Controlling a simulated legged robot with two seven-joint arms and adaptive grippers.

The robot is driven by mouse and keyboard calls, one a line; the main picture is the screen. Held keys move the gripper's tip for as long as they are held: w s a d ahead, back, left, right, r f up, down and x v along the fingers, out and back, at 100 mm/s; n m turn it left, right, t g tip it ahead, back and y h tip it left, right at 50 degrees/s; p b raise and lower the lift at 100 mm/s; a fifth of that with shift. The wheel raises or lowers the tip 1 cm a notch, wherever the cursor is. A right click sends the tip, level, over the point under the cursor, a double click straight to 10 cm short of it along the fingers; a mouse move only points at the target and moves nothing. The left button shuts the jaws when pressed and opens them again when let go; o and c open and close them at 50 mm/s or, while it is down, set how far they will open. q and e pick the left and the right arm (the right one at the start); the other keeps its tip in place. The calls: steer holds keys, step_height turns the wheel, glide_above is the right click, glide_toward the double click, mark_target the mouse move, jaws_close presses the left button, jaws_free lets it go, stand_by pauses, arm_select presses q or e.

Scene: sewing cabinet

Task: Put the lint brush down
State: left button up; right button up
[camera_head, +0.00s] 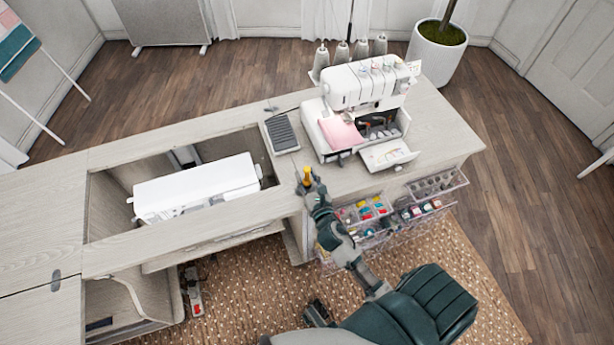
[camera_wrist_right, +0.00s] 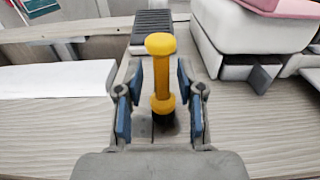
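The lint brush with its yellow handle (camera_head: 307,175) stands upright at the front edge of the cabinet top, below the black pad. In the right wrist view its yellow handle (camera_wrist_right: 161,75) rises between the fingers, with its dark lower end partly hidden by the gripper. My right gripper (camera_head: 309,182) is at the brush; in the wrist view its two blue-padded fingers (camera_wrist_right: 160,95) stand apart on either side of the handle, with visible gaps. I see no finger pressing on it.
The cabinet top (camera_head: 440,140) holds a white overlocker (camera_head: 365,85) with a pink cloth, and a black ribbed pad (camera_head: 283,133). A white sewing machine (camera_head: 197,187) sits in the opening at left. Clear drawers (camera_head: 370,212) jut out at the front right.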

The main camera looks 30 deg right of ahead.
steer(key=shift+s+a+r, duration=0.1)
steer(key=shift+s, duration=0.05)
steer(key=s+a+m, duration=0.1)
steer(key=s+a, duration=0.1)
steer(key=s, duration=1)
steer(key=s+f+m+g, duration=0.5)
steer(key=f+m+g, duration=0.5)
steer(key=m, duration=0.8)
arm_select(q)
steer(key=shift+s+r, duration=0.2)
steer(key=shift+r, duration=0.4)
arm_select(e)
steer(key=s+a+f+m+g+y, duration=0.4)
steer(key=s+a+f+m, duration=0.3)
steer(key=s+m, duration=0.4)
steer(key=shift+f+m+g, duration=0.4)
steer(key=shift+f+m, duration=0.3)
steer(key=shift+f, duration=0.15)
